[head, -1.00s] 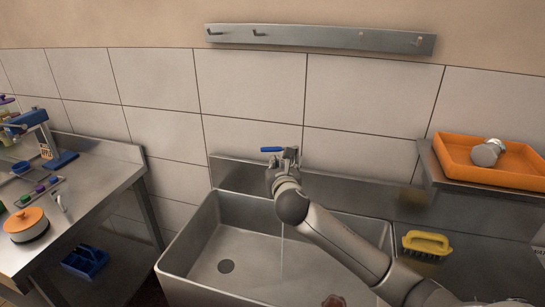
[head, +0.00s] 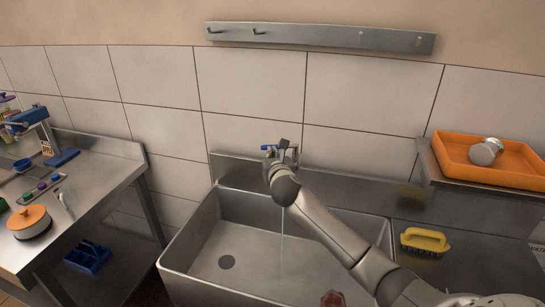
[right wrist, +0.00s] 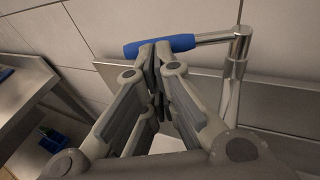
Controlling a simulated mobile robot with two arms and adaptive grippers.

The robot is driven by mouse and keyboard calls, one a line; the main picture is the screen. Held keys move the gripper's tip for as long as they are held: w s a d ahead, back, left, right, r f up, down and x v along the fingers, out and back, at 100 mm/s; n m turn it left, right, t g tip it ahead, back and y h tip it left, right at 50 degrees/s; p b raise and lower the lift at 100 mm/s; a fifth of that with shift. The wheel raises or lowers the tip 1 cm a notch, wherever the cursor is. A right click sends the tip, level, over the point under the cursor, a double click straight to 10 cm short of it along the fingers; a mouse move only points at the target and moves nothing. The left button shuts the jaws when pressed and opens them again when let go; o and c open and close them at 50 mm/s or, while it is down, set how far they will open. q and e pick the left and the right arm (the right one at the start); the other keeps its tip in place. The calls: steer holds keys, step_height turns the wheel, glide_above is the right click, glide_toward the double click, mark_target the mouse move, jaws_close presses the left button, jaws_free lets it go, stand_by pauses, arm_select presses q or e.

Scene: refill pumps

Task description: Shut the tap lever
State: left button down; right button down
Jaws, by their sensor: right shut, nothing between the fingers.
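The tap lever has a blue handle (head: 266,148), which sticks out to the left from the metal tap (head: 292,155) at the back of the sink. A thin stream of water (head: 282,250) runs down into the sink (head: 250,240). My right gripper (head: 279,147) is shut and empty, up at the lever, and hides part of the handle in the head view. In the right wrist view its fingertips (right wrist: 157,52) are together at the blue handle (right wrist: 160,46). I cannot tell if they touch it. My left gripper is out of view.
A yellow brush (head: 425,241) lies on the counter right of the sink. An orange tray (head: 500,176) with a metal shaker-like item (head: 486,152) stands on a raised shelf. A steel table (head: 95,180) with an orange-lidded pot (head: 29,221) is at the left. A reddish item (head: 333,299) shows at the sink's front.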

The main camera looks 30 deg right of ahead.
steer(key=shift+w+d+m+g+h, duration=0.2)
steer(key=shift+w+m+g+h, duration=0.85)
steer(key=shift+m+h, duration=0.3)
steer(key=shift+w+d+m+g+h, duration=0.15)
steer(key=shift+w+m+g+h, duration=0.75)
steer(key=shift+m+g+h, duration=0.4)
